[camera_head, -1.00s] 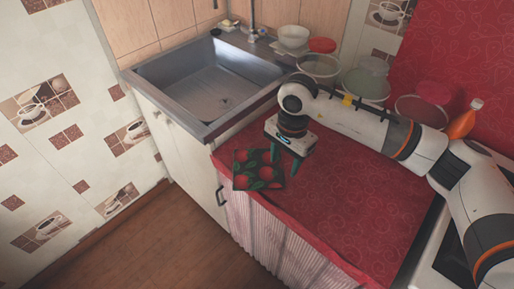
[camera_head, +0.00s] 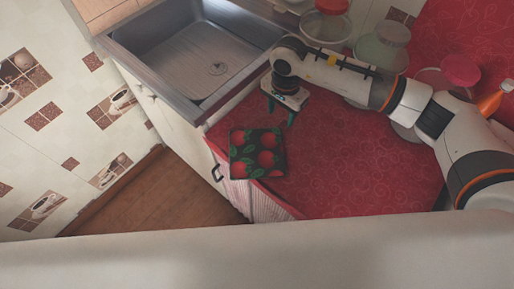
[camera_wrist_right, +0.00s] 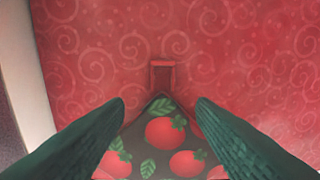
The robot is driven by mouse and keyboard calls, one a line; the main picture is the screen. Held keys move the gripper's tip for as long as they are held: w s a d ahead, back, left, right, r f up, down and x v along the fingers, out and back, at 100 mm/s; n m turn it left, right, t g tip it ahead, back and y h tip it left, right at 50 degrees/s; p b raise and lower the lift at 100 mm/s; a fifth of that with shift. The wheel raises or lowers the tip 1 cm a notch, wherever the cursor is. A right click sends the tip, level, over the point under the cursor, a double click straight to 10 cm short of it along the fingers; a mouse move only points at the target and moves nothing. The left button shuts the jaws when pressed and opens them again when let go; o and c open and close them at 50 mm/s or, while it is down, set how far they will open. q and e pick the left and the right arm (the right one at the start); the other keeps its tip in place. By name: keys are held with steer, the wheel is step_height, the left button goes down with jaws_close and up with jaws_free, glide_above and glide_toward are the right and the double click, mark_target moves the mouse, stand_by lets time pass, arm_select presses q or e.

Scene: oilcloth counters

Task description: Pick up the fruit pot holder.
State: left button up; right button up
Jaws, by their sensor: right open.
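The fruit pot holder (camera_head: 257,153) is a dark square cloth with red fruit and green leaves. It lies on the red counter (camera_head: 345,165) near its front left corner, by the front edge. My right gripper (camera_head: 281,115) is open and empty, with its dark green fingers just behind the pot holder's back right side. In the right wrist view, the open fingers (camera_wrist_right: 160,106) stand on either side of a corner of the pot holder (camera_wrist_right: 165,140). A small red loop (camera_wrist_right: 163,75) sticks out from that corner. My left gripper is not in view.
A metal sink (camera_head: 195,50) adjoins the counter at the left. Glass jars, one with a greenish lid (camera_head: 380,45) and one with a red lid (camera_head: 460,70), stand at the back. An orange bottle (camera_head: 492,101) is at the right. The counter right of the pot holder is clear.

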mark_target(281, 127)
steer(key=f, duration=0.2)
steer(key=f+p, duration=0.1)
steer(key=f, duration=0.1)
steer(key=shift+s+d+f, duration=0.1)
steer(key=shift+d+f, duration=0.05)
steer(key=shift+d, duration=0.05)
steer(key=shift+f, duration=0.45)
steer(key=c, duration=1.1)
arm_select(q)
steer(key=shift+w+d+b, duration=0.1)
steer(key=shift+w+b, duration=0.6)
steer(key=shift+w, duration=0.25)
arm_select(e)
steer(key=shift+r, duration=5.05)
